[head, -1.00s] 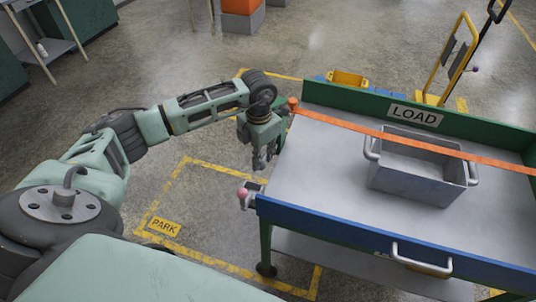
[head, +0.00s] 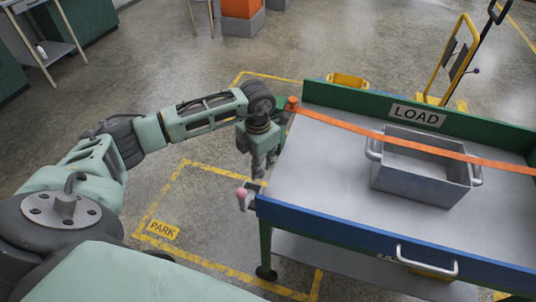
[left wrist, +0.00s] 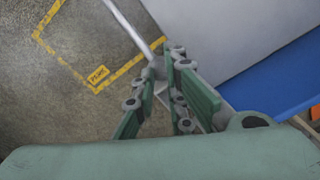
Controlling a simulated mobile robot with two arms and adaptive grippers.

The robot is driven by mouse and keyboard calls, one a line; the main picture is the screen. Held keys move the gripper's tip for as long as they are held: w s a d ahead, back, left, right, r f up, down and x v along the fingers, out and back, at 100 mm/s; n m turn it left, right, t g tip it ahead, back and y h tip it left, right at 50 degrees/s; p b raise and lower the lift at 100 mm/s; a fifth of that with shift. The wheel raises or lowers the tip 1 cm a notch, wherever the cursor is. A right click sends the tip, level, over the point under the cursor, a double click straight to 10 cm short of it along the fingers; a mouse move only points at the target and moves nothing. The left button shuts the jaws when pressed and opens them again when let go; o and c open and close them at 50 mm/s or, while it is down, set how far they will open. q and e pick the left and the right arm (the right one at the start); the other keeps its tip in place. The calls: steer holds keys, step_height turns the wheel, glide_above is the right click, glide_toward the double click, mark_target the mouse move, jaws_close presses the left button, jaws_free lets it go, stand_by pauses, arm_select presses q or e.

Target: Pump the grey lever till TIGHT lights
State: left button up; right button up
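My left gripper (head: 263,164) points down beside the left end of the LOAD cart (head: 330,175). In the left wrist view its fingers (left wrist: 163,72) stand apart, so it looks open. A grey bar (left wrist: 134,27), possibly the lever, runs toward the fingertips there; I cannot tell whether they touch it. A small grey fitting (head: 254,186) with a pink ball (head: 241,193) sits at the cart's near left corner, just below the gripper. An orange strap (head: 400,138) crosses the cart top and the grey bin. No lit TIGHT sign shows. My right gripper is not in view.
The grey bin (head: 420,187) stands on the cart under the strap. A LOAD sign (head: 416,115) is on the green back board. Yellow floor lines and a PARK mark (head: 163,229) surround the cart's left side. The floor left of the cart is clear.

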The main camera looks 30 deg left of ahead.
arm_select(q)
steer(key=shift+s+f+b, duration=0.1)
steer(key=shift+f+b, duration=0.8)
steer(key=shift+f, duration=0.1)
steer(key=shift+w+r+p, duration=0.15)
steer(key=shift+r+p, duration=0.7)
steer(key=shift+r, duration=0.5)
steer(key=shift+w+r+p, duration=0.1)
steer(key=shift+r+p, duration=0.75)
steer(key=shift+r, duration=0.5)
steer(key=r, duration=0.1)
steer(key=w+r+p, duration=0.1)
steer(key=w+r, duration=0.1)
steer(key=r, duration=0.1)
steer(key=shift+a+r, duration=0.1)
steer(key=shift+a, duration=0.15)
steer(key=shift+s+d+f+b, duration=0.1)
steer(key=shift+s+f+b, duration=0.25)
steer(key=shift+f, duration=0.4)
steer(key=shift+s+f+b, duration=0.2)
steer(key=shift+f+b, duration=0.3)
steer(key=shift+f, duration=0.3)
steer(key=shift+s+d+f+b, duration=0.1)
steer(key=shift+s+f+b, duration=0.25)
steer(key=shift+f, duration=0.55)
